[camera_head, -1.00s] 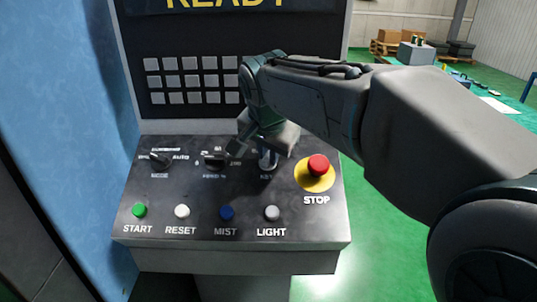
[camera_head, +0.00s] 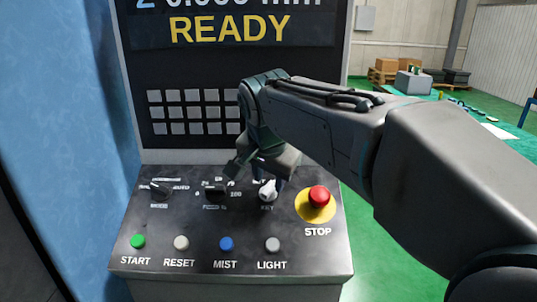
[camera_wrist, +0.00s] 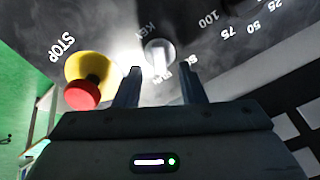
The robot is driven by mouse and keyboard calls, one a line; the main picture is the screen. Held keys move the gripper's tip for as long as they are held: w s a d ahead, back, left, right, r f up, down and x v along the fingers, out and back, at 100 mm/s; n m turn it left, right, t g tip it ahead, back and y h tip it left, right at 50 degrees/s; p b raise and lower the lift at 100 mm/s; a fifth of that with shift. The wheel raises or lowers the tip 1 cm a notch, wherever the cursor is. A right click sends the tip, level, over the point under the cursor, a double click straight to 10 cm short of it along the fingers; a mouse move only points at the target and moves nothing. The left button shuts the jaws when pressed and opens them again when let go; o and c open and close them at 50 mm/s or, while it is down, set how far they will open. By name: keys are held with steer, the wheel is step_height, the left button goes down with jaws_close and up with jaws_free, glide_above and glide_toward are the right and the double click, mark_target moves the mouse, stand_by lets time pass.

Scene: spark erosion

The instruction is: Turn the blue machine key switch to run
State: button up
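The key switch (camera_head: 267,190) is a pale round knob with a raised grip above the KEY label, left of the STOP button in the head view. In the wrist view the key switch (camera_wrist: 158,53) is a silver disc, its grip pointing toward my gripper and a short, hard-to-read label beside it. My gripper (camera_wrist: 162,75) is open, its two fingers apart with nothing between them, just short of the key. In the head view my gripper (camera_head: 270,168) hangs just behind and above the key; its fingertips are partly hidden.
The red STOP button (camera_head: 318,197) on its yellow disc is close on the right. A black rotary knob (camera_head: 215,190) is close on the left, another (camera_head: 160,190) farther left. START, RESET, MIST and LIGHT buttons line the front. The screen reads READY.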

steer(key=v, duration=1.1)
steer(key=shift+s, duration=0.15)
